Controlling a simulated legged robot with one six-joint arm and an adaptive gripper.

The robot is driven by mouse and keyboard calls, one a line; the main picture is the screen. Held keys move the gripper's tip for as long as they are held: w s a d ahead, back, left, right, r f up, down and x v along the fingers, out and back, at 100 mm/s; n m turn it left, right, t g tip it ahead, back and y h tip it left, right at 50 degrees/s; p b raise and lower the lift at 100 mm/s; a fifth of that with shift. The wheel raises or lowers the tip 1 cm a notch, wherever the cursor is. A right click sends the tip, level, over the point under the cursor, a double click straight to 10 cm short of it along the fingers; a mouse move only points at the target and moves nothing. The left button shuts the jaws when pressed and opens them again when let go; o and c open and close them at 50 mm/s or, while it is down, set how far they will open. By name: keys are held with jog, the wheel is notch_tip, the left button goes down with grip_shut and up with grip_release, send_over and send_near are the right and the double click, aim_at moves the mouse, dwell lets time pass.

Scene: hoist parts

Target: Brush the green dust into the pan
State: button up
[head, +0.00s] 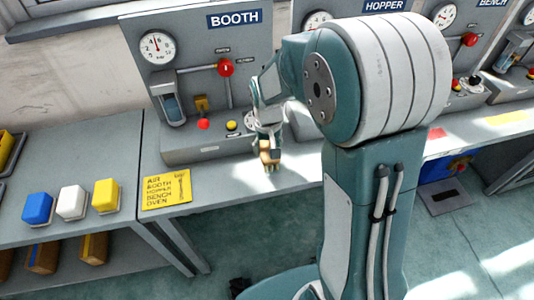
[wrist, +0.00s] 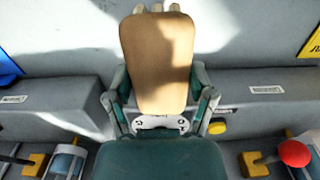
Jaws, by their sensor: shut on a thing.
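My gripper (head: 266,143) is shut on a brush (head: 268,158) with a tan wooden body, over the grey bench in front of the BOOTH panel. In the wrist view the brush (wrist: 157,65) fills the space between the two fingers (wrist: 159,92), with pale bristles at its far end. Whether the bristles touch the bench is unclear. I cannot make out green dust or a pan in either view; my arm hides part of the bench in the head view.
The BOOTH panel (head: 205,75) with a gauge, red-knobbed lever and buttons stands behind. A yellow list card (head: 166,190) and blue (head: 37,208), white (head: 73,203) and yellow (head: 105,197) blocks lie left. A blue edge (wrist: 8,68) shows in the wrist view. Bench between card and brush is clear.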

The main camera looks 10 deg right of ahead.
jog(key=shift+a+r, duration=0.35)
jog(key=shift+r, duration=0.35)
jog(key=shift+a+r, duration=0.35)
jog(key=shift+r, duration=0.3)
jog(key=shift+d+r, duration=0.1)
jog(key=shift+d, duration=0.4)
jog(key=shift+a, duration=0.35)
jog(key=shift+d, duration=0.1)
